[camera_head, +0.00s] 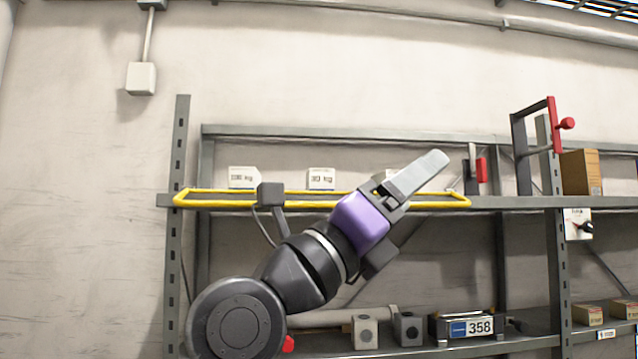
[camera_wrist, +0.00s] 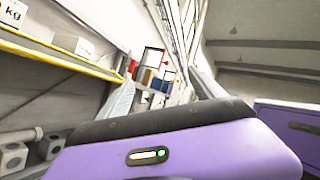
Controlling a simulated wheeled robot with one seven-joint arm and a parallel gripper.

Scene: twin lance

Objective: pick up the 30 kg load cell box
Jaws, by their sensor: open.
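Small white boxes stand on the upper shelf behind a yellow rail: a left box (camera_head: 244,178), a middle box (camera_head: 321,179) and a right box (camera_head: 385,176) partly hidden by my gripper. Their labels are too small to read, so I cannot tell which is the 30 kg load cell box. In the wrist view a box (camera_wrist: 12,13) at the top left corner shows "kg", its number cut off, and a white box (camera_wrist: 74,45) stands farther along. My gripper (camera_head: 425,172) is open and empty, tilted up to the right in front of the shelf; its fingers also show in the wrist view (camera_wrist: 160,92).
The yellow rail (camera_head: 230,204) runs along the shelf's front edge. A red-handled frame (camera_head: 553,125) and a brown box (camera_head: 580,172) stand at right. The lower shelf holds grey blocks (camera_head: 365,332) and a bin marked 358 (camera_head: 470,327). Bare wall lies left.

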